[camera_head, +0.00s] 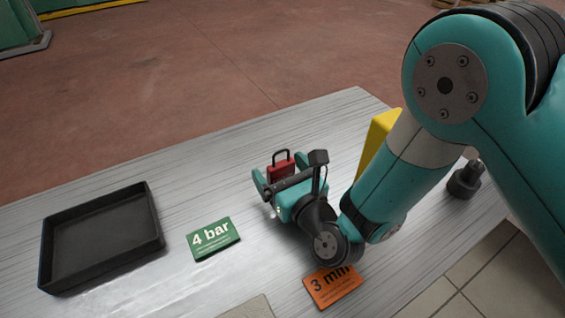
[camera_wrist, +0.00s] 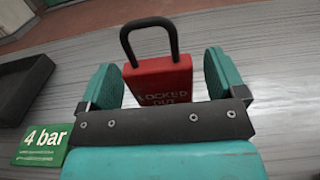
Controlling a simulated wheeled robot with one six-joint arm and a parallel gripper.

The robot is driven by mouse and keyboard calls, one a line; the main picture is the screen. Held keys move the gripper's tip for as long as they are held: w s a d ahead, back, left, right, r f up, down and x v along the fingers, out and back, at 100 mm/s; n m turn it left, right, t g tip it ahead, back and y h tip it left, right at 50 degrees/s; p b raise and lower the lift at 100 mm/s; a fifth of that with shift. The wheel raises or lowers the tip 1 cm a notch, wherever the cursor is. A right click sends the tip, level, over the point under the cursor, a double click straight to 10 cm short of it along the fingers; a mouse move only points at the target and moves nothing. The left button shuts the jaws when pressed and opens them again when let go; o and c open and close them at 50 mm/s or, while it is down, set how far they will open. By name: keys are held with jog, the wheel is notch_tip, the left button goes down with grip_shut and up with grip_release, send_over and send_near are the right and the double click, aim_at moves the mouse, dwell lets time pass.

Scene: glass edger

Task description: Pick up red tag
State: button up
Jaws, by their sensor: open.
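The red tag is a red padlock-shaped block (camera_head: 281,171) with a dark shackle, standing upright on the grey table. In the wrist view the red tag (camera_wrist: 160,80) shows the words "LOCKED OUT" on its face. My gripper (camera_head: 277,174) is open, with one teal finger on each side of the tag. In the wrist view my gripper's (camera_wrist: 166,82) fingers stand apart from the tag, with a narrow gap on each side. The tag's lower edge is hidden behind the gripper's dark crossbar.
A black tray (camera_head: 152,222) lies at the left of the table (camera_head: 190,170). A green "4 bar" plate (camera_head: 213,239) lies between it and my gripper. An orange "3 mm" plate (camera_head: 335,290) is partly under my arm. A yellow block (camera_head: 377,140) and a dark knob (camera_head: 464,183) stand at right.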

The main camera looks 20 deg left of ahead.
jog(key=shift+w+a+r+p, duration=0.2)
jog(key=shift+w+a+p, duration=0.25)
jog(key=shift+p, duration=0.2)
jog(key=shift+a+f, duration=0.15)
jog(key=shift+f, duration=0.05)
jog(key=c, duration=1.1)
jog(key=shift+r, duration=0.1)
